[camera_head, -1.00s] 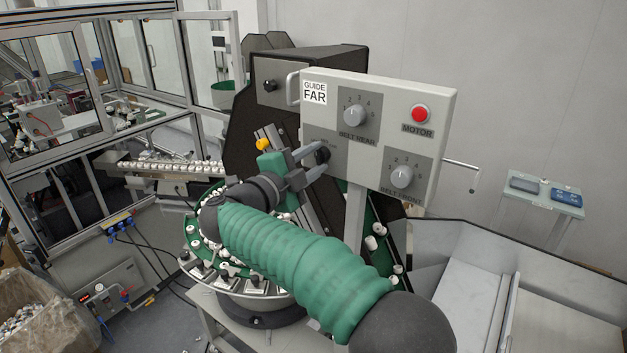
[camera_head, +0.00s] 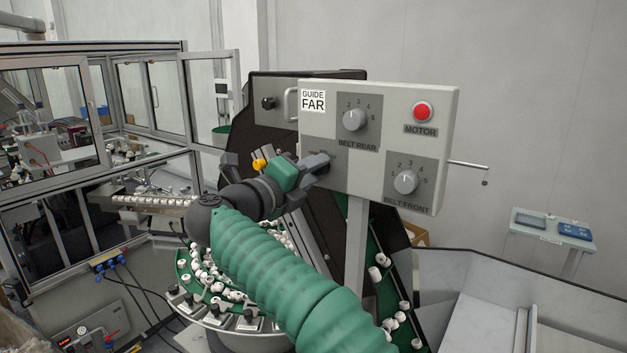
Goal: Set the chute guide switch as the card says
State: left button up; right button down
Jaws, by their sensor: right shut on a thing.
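A white card (camera_head: 313,100) at the top left of the control panel (camera_head: 386,92) reads "GUIDE FAR". My right gripper (camera_head: 322,165) is at the panel's lower left, its arm in a green ribbed sleeve coming up from below. It is shut on the dark guide switch knob (camera_head: 326,170), which is mostly hidden by the fingers. The switch's label and pointer are covered, so its setting cannot be read. My left gripper is not in view.
The panel also bears the BELT REAR knob (camera_head: 354,119), the BELT FRONT knob (camera_head: 405,182) and a red MOTOR button (camera_head: 422,112). A round feeder with white caps (camera_head: 215,285) lies below. A small stand (camera_head: 552,232) is at the right.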

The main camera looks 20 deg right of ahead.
jog(key=shift+w+a+f+m, duration=0.1)
jog(key=shift+a+f+m, duration=0.05)
jog(key=shift+f+m, duration=0.15)
dwell(0.4)
jog(key=c, duration=1.2)
grip_release()
jog(key=shift+o, duration=1)
jog(key=shift+w+a+r, duration=0.1)
jog(key=shift+w+a, duration=0.05)
jog(key=b+v, duration=0.3)
jog(key=v, duration=0.9)
jog(key=shift+a, duration=0.15)
